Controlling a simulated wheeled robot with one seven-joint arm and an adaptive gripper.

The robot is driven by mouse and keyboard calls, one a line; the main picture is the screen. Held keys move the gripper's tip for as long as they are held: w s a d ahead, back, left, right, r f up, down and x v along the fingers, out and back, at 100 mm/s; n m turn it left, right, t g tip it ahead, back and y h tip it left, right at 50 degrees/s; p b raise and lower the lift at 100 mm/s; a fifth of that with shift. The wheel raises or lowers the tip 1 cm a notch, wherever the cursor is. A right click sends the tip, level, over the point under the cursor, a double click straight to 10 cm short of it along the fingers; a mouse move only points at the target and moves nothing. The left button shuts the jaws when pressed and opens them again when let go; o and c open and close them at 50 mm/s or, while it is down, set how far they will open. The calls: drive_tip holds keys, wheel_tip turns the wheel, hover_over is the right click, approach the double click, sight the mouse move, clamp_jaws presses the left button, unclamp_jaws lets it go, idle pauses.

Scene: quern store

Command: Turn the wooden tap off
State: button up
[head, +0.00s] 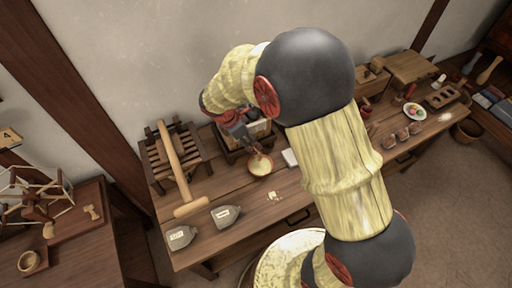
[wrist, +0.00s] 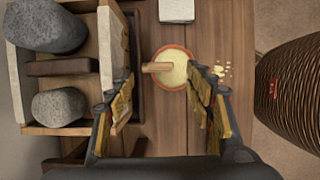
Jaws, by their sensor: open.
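The wooden tap (wrist: 158,67) shows in the wrist view as a short pale wooden piece over a bowl. The bowl (wrist: 175,60), reddish-rimmed with pale contents, stands on the bench below it; it also shows in the head view (head: 260,165). My gripper (wrist: 163,82) is open, one finger to the left of the tap and one to the right, with nothing held. In the head view my gripper (head: 253,147) is beside the wooden box and above the bowl, and it hides the tap there.
A wooden box with grey stones (wrist: 60,131) is left of the tap in the wrist view. A pale block (wrist: 177,10) lies beyond the bowl, and crumbs (wrist: 226,72) lie right of it.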

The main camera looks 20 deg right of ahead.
drive_tip(key=b+x, duration=0.2)
drive_tip(key=x, duration=0.4)
drive_tip(key=c, duration=0.3)
drive_tip(key=c, duration=0.8)
drive_tip(key=shift+c, duration=0.3)
